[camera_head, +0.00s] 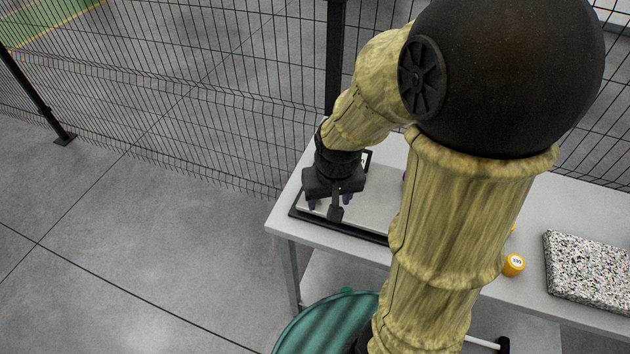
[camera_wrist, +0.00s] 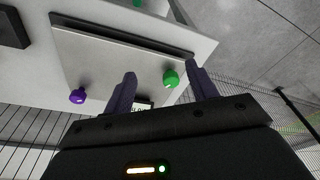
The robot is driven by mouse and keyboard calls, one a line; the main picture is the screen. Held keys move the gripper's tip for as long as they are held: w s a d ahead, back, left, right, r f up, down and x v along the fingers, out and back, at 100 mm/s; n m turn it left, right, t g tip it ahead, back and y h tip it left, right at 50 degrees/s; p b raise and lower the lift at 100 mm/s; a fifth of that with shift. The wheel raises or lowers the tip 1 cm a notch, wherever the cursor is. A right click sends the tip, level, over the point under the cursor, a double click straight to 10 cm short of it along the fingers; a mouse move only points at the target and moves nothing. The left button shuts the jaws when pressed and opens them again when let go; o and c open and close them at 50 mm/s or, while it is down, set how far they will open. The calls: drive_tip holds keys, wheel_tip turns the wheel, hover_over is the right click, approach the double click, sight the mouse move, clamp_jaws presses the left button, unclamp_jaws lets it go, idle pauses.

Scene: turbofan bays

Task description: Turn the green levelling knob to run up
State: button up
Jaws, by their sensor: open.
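The green knob (camera_wrist: 171,78) stands on a light grey panel (camera_wrist: 105,60) in the wrist view. It shows between the two fingers of my gripper (camera_wrist: 162,69), nearer the right finger. The fingers are apart, and I cannot tell whether either touches the knob. A purple knob (camera_wrist: 77,96) sits left of the fingers on the same panel. A small label (camera_wrist: 143,105) is partly hidden behind the left finger. In the head view my gripper (camera_head: 329,203) points down over the left end of the panel (camera_head: 372,212); the green knob is hidden there.
The panel lies on a grey table (camera_head: 285,218) against a wire mesh fence (camera_head: 190,110). An orange labelled cylinder (camera_head: 513,265) and a speckled block (camera_head: 590,268) are to the right on the table. Open floor lies left of the table.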

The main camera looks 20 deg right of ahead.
drive_tip(key=w+r+m+g+p, duration=0.2)
drive_tip(key=w+r+p, duration=0.5)
drive_tip(key=w, duration=0.5)
drive_tip(key=shift+m+p, duration=0.7)
drive_tip(key=shift+p, duration=0.25)
wheel_tip(320, 180, down, 17)
drive_tip(key=p, duration=0.4)
drive_tip(key=shift+f, duration=0.1)
drive_tip(key=shift+c, duration=0.5)
drive_tip(key=c, duration=0.9)
drive_tip(key=shift+n, duration=0.3)
